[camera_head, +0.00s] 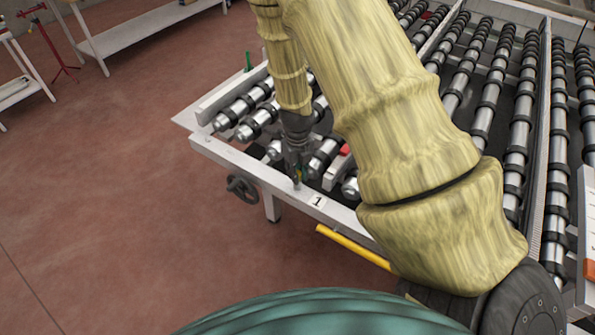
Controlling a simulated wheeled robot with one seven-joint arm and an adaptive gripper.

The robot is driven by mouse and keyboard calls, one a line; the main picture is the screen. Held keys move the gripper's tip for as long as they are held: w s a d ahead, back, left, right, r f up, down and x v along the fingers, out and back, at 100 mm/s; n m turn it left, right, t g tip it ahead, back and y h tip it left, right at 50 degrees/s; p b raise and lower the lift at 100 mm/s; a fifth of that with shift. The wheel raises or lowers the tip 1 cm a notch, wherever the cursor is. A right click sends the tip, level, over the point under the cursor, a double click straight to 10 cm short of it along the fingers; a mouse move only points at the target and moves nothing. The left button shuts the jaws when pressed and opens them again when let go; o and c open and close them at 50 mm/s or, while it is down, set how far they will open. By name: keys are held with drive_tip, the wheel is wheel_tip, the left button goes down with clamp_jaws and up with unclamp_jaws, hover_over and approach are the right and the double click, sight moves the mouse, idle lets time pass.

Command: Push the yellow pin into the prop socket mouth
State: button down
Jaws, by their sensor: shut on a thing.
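My gripper (298,172) is at the front white rail of the roller table, just left of the label marked 1 (317,201). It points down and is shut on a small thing. A little yellow-green shows between the fingertips, which fits the yellow pin (299,174), but most of it is hidden by the fingers. A small grey upright piece (297,185) on the rail lies right under the fingertips; it may be the socket, but its mouth cannot be made out. Whether the pin touches it or is inside cannot be told.
The roller table (240,165) has several rollers behind the gripper. A red block (345,150) lies right of the gripper. A dark handwheel (242,188) sticks out at the front left. A yellow bar (352,246) runs below the rail. Open floor (110,220) lies left.

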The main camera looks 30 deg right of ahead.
drive_tip(key=shift+f, duration=0.1)
drive_tip(key=c, duration=1.3)
unclamp_jaws()
drive_tip(key=shift+o, duration=0.2)
wheel_tip(320, 180, up, 12)
